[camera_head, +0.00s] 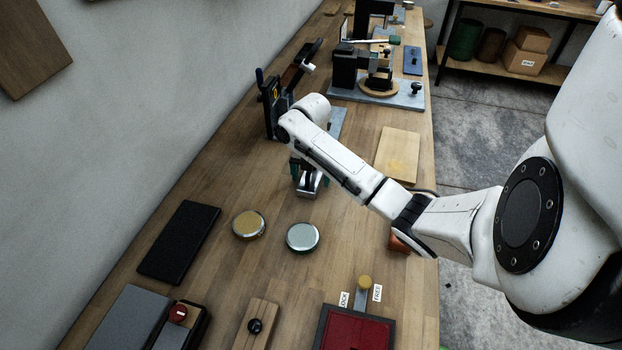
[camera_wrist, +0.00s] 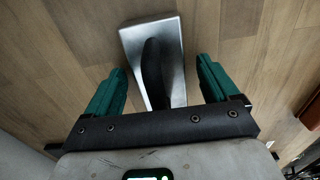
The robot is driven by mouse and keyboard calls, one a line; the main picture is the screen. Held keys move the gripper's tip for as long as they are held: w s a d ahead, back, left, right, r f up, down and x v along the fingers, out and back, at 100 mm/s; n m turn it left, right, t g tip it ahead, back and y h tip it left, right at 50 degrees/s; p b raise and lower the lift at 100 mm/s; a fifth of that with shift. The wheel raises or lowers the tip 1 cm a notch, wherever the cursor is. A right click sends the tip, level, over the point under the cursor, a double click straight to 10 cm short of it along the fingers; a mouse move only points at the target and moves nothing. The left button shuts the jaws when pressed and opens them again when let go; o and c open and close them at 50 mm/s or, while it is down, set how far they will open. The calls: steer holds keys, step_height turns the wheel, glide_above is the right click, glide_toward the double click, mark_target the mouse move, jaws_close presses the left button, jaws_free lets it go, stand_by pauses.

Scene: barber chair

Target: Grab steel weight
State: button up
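A steel block with a black handle, which looks like the steel weight (camera_wrist: 172,38), lies on the wooden bench in the wrist view. It also shows below my arm's end in the head view (camera_head: 306,187). My gripper (camera_wrist: 160,85) is open, with one green finger on each side of the block and its black handle. Gaps show between both fingers and the block. In the head view my gripper (camera_head: 309,172) is right over the block and partly hidden by my arm. Whether the fingertips reach down to the bench cannot be told.
A gold-topped round tin (camera_head: 248,224) and a silver-topped round tin (camera_head: 302,237) stand nearer on the bench. A black pad (camera_head: 180,242) lies to their left. A pale wooden board (camera_head: 397,154) lies to the right. A dark upright device (camera_head: 272,105) stands just behind my gripper.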

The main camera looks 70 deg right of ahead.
jaws_close()
stand_by(0.7)
steer(key=shift+d+r, duration=0.1)
steer(key=shift+r, duration=0.1)
